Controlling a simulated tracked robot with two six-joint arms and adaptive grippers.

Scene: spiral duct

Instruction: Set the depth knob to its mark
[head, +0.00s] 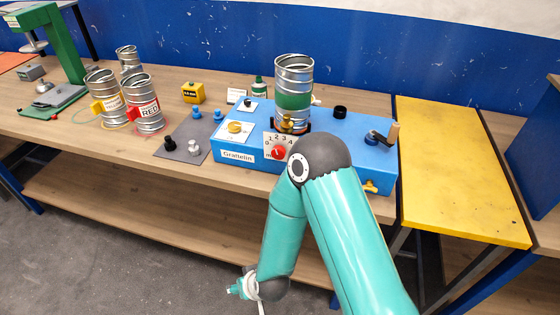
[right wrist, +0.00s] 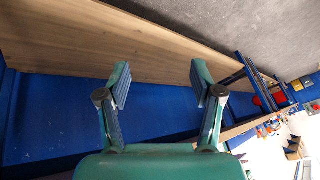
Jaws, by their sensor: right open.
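A blue machine (head: 335,150) labelled "Grattelin" stands on the wooden bench. Its front carries a white scale plate with marks and a red knob (head: 278,152) at its lower part. The knob's exact setting is too small to read. My right arm crosses in front of the machine and hides part of its front right of the knob. The arm's far end hangs low in front of the bench, away from the knob. In the right wrist view my right gripper (right wrist: 160,84) is open and empty. My left gripper is not in view.
A ribbed metal duct with a green band (head: 293,100) stands on the machine. A crank (head: 381,136) is at its right end. A grey mat (head: 184,145) with small knobs, a yellow block (head: 193,92) and several metal cans lie left. A yellow table (head: 460,170) stands right.

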